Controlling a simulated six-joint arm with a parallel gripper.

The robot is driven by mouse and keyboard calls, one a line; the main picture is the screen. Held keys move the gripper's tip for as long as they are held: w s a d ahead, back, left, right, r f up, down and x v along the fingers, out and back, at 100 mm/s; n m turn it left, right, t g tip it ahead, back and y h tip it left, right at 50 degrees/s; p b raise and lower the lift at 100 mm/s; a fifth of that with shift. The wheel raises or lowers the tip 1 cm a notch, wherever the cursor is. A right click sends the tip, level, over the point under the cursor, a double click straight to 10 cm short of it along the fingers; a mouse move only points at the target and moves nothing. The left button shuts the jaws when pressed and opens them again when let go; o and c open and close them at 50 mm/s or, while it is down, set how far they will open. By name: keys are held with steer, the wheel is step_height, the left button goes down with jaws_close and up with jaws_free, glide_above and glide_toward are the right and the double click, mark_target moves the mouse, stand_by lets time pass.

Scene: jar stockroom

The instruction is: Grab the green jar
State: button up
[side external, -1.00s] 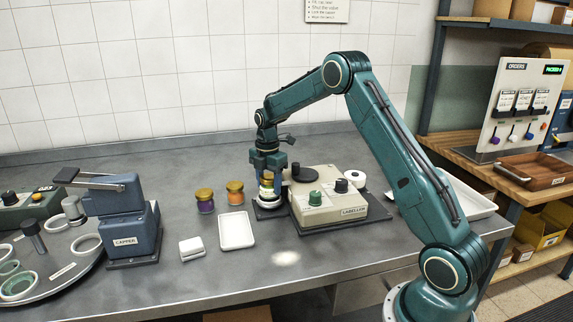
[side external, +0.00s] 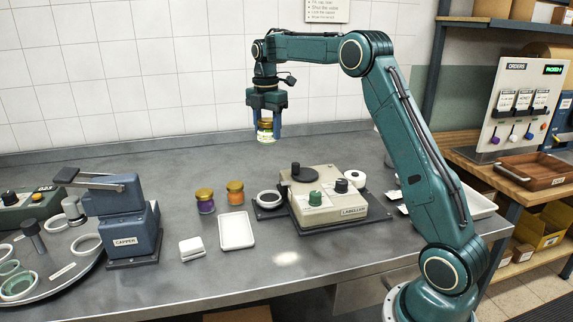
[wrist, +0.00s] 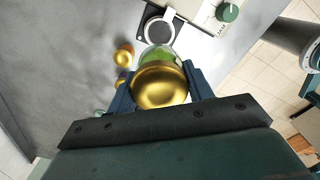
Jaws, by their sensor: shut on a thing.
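The green jar (side external: 265,131) has a gold lid and a pale label band. It hangs upright in my gripper (side external: 266,128), well above the bench. In the wrist view the gold lid (wrist: 160,86) fills the space between the two blue fingers of my gripper (wrist: 160,88), with green glass (wrist: 160,52) showing past it. My gripper is shut on the jar, one finger on each side. The lower part of the jar is hidden by the lid in the wrist view.
Below stands the labeller (side external: 335,200) with its empty ring holder (side external: 268,199). A purple jar (side external: 205,201) and an orange jar (side external: 235,193) stand left of it, near a white tray (side external: 237,231). The blue capper (side external: 125,220) is farther left. The bench behind is clear.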

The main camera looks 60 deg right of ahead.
steer(key=shift+r, duration=0.8)
